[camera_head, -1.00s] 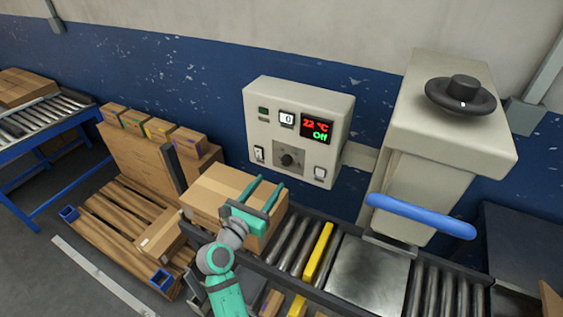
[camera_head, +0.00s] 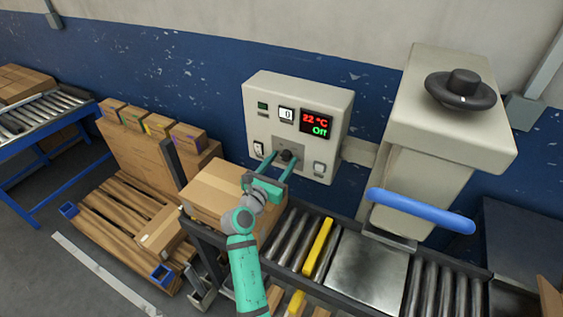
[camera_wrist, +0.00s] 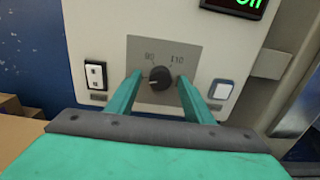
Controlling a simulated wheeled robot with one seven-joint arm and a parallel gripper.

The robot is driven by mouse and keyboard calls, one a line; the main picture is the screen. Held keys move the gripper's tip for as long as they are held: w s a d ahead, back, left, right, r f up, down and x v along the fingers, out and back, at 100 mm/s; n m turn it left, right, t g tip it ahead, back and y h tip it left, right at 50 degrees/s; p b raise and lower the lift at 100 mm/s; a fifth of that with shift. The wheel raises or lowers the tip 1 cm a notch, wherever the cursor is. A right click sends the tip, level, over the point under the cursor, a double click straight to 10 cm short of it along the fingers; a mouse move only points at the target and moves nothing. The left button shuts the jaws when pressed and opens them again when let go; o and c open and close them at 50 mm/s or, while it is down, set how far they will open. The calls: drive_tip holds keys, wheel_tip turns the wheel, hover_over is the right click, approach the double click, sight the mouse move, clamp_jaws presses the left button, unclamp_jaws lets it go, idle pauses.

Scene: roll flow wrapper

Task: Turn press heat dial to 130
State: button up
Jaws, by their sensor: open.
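The press heat dial is a black knob (camera_wrist: 160,78) on a grey plate of the cream control box (camera_head: 335,105). A 130 mark is not visible. My gripper (camera_wrist: 158,88) is open, with one teal finger on each side of the knob; I cannot tell whether they touch it. In the head view my gripper (camera_head: 278,164) reaches up to the box and partly covers the dial. The display (camera_head: 317,123) reads 22 °C in red and Off in green.
A cardboard box (camera_head: 212,192) stands just below left of my gripper. The roller conveyor (camera_head: 290,240) runs below, and the press with its blue handle (camera_head: 420,210) stands right.

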drive_tip(key=c, duration=1)
drive_tip(key=shift+c, duration=0.2)
